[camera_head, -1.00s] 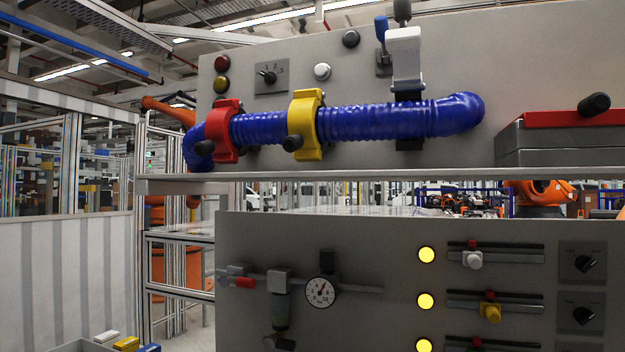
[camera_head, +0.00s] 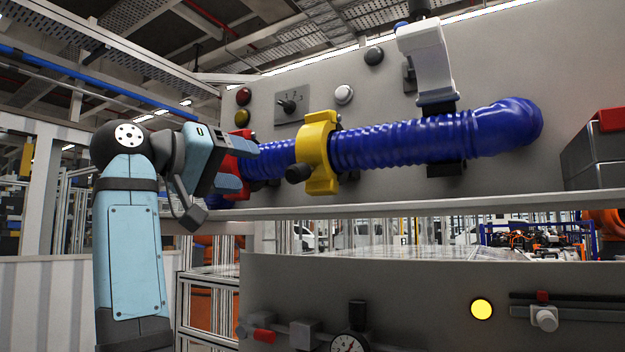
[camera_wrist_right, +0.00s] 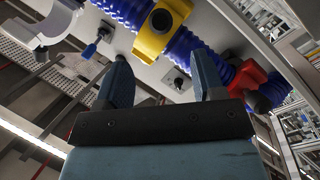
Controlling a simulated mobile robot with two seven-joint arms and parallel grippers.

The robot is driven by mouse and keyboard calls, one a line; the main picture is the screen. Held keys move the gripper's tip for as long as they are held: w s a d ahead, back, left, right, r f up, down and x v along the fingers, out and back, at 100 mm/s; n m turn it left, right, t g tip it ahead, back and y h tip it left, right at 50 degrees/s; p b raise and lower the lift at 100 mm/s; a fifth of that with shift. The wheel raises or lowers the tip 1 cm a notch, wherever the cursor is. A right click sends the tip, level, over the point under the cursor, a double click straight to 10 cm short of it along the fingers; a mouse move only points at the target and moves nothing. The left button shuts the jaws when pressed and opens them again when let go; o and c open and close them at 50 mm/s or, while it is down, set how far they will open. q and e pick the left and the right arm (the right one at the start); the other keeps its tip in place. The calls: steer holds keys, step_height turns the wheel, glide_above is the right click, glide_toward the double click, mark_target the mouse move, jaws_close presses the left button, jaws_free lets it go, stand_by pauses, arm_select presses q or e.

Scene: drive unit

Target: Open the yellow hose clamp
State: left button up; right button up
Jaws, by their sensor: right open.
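The yellow hose clamp (camera_head: 318,150) sits closed around the blue ribbed hose (camera_head: 400,144), with a dark knob (camera_head: 298,173) at its lower front. In the right wrist view the yellow clamp (camera_wrist_right: 158,40) is at the top, beyond the fingers. My right gripper (camera_head: 243,167) is open and empty, left of the yellow clamp and in front of the red clamp (camera_head: 238,160), which it partly hides. Its two spread fingers (camera_wrist_right: 160,66) show in the right wrist view, apart from the yellow clamp. My left gripper is not in view.
A white clamp (camera_head: 428,60) stands raised above the hose at the right. A shelf edge (camera_head: 400,206) runs below the hose. Knobs and buttons, including a rotary switch (camera_head: 288,104), project from the panel. A grey box (camera_head: 592,158) stands at the far right.

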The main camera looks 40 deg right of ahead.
mark_target(289, 174)
steer(key=d, duration=0.9)
steer(key=w+d+p, duration=0.1)
steer(key=d, duration=0.3)
steer(key=shift+d, duration=0.2)
steer(key=shift+c, duration=0.3)
jaws_close()
